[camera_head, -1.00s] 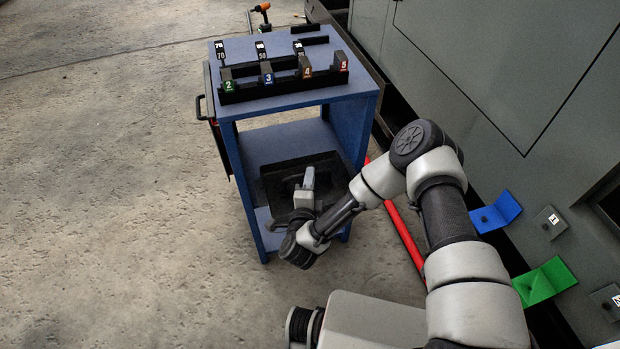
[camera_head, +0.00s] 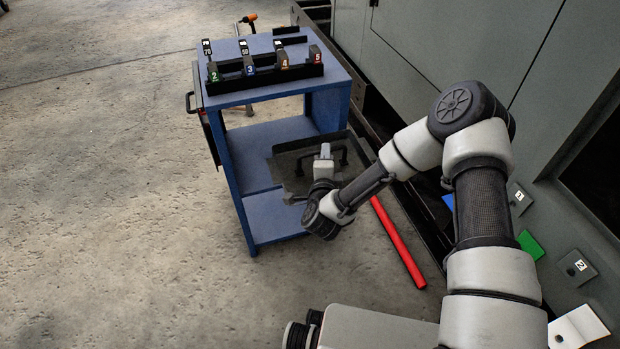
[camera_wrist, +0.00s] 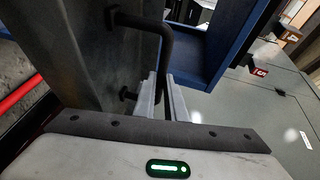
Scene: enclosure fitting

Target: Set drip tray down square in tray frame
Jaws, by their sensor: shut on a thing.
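The drip tray (camera_head: 291,165) is a dark, shallow tray with a black bar handle (camera_head: 343,156). In the head view it hangs tilted at the right front of the blue trolley, overlapping its lower shelf in the picture. My gripper (camera_head: 325,165) is shut on the handle. In the wrist view my fingers (camera_wrist: 165,98) close around the black handle (camera_wrist: 168,45), with the grey face of the tray (camera_wrist: 60,40) to the left. I cannot pick out the tray frame in either view.
The blue trolley (camera_head: 240,215) carries numbered blocks (camera_head: 265,72) on top. A red bar (camera_head: 398,243) lies on the floor right of the tray. The grey machine wall (camera_head: 430,50) runs along the right, with numbered plates (camera_head: 572,265). Floor at left is open.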

